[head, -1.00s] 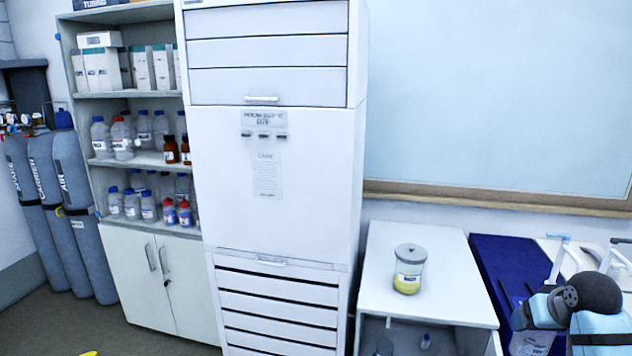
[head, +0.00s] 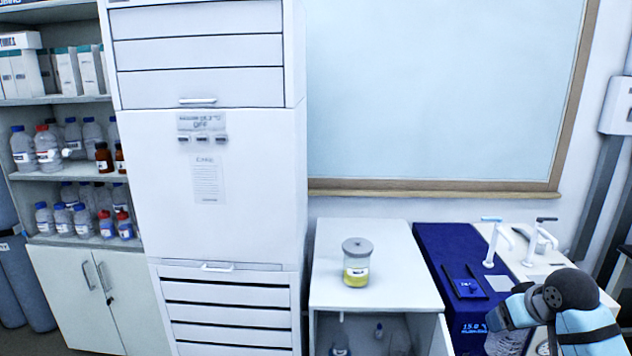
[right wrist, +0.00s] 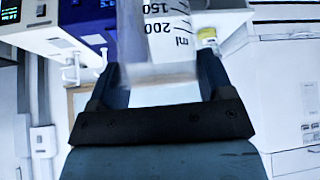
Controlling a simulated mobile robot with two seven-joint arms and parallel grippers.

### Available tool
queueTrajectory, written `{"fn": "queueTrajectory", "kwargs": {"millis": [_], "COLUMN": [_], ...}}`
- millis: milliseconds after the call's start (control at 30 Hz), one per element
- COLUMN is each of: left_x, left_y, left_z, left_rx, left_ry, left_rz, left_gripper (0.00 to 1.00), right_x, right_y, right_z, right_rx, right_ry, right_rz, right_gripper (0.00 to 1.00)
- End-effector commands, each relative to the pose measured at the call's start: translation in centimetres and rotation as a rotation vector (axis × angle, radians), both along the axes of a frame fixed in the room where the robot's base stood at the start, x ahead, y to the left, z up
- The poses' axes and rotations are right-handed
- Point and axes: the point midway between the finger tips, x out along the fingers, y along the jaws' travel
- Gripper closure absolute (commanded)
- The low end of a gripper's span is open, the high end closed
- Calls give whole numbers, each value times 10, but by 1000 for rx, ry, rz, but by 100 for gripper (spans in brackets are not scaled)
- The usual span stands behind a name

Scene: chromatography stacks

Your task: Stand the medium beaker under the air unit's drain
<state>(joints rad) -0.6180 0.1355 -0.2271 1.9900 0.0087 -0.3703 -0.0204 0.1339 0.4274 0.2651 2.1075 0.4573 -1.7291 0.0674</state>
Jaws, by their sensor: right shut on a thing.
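My right gripper (right wrist: 158,82) is shut on a clear beaker (right wrist: 165,30) with 150 and 200 ml marks in the right wrist view. In the head view my right gripper (head: 508,312) is at the lower right, and the pale beaker (head: 506,343) shows partly below it, cut by the frame edge. A tall white cabinet unit (head: 225,235) stands left of centre, with a panel (head: 203,122) that seems to read OFF. I cannot make out a drain on it for certain. My left gripper is not in view.
A white bench (head: 405,285) right of the unit carries a lidded jar (head: 356,265) of yellow liquid. Glassware stands in its open space below. A dark blue instrument (head: 440,240) and white taps (head: 495,240) are further right. Bottle shelves (head: 75,170) stand at left.

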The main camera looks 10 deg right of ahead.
Motion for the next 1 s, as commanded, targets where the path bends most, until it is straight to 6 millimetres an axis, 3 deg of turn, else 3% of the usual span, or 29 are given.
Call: {"fn": "queueTrajectory", "kwargs": {"millis": [233,467,800,1000], "left_x": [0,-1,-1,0], "left_y": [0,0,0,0], "left_z": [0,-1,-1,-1], "left_rx": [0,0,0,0], "left_ry": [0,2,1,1], "left_rz": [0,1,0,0], "left_gripper": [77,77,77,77], "right_x": [-35,-31,-31,-31], "right_y": [32,87,198,231], "right_z": [-24,-47,-65,-63], "right_rx": [0,7,7,1], "right_ry": [2,-2,-3,-2], "right_rz": [76,76,79,80], "right_gripper": [64,64,64,64]}}
